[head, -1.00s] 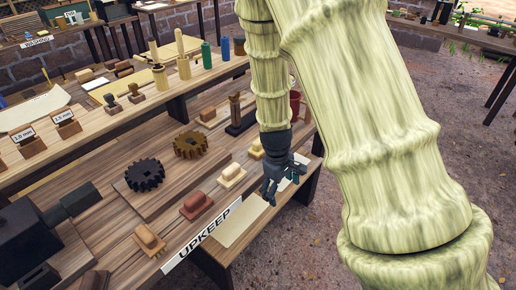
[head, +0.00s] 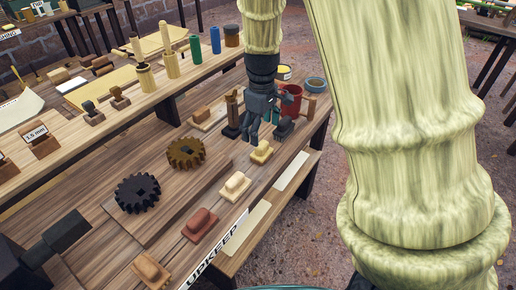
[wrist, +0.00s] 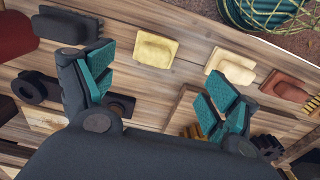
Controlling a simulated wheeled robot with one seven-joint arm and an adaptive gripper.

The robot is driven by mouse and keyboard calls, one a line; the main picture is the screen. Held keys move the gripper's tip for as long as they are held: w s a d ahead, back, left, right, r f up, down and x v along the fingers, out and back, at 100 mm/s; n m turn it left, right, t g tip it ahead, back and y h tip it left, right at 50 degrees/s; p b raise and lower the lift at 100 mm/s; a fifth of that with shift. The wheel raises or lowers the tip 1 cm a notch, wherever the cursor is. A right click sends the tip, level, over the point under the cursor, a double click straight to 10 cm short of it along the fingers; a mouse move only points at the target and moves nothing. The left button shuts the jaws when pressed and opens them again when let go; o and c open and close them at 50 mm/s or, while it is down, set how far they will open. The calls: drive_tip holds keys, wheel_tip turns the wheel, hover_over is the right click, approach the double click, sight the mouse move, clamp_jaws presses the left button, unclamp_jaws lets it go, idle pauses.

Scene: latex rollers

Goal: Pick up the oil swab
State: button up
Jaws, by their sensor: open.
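Several handled, swab-like blocks lie in a row on the bench, and none carries a label I can read, so I cannot tell which is the oil swab. In the head view they are tan (head: 151,270), red-brown (head: 200,223), cream (head: 234,186), yellow (head: 261,152) and dark grey (head: 284,128). My gripper (head: 254,136) is open and empty above the bench near the yellow and grey blocks. In the wrist view, the yellow block (wrist: 156,48) shows beyond the gap between my open fingers (wrist: 160,85). The dark block (wrist: 68,25) is at left, the cream one (wrist: 230,67) at right.
A black gear (head: 138,193) and a brown gear (head: 186,153) lie on a board left of the row. A red pot (head: 292,99) and a teal ring (head: 316,84) stand at the far end. The UPKEEP sign (head: 217,250) is on the front edge.

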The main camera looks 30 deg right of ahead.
sight(262, 144)
drive_tip(key=f, duration=0.4)
drive_tip(key=shift+d+f, duration=0.1)
drive_tip(key=shift+d, duration=0.2)
drive_tip(key=shift+w+f+p, duration=0.15)
drive_tip(key=shift+f+p, duration=0.1)
drive_tip(key=shift+f, duration=1.15)
drive_tip(key=shift+w+f+p, duration=0.1)
drive_tip(key=shift+f+p, duration=0.1)
drive_tip(key=shift+f, duration=1.15)
drive_tip(key=c, duration=1.1)
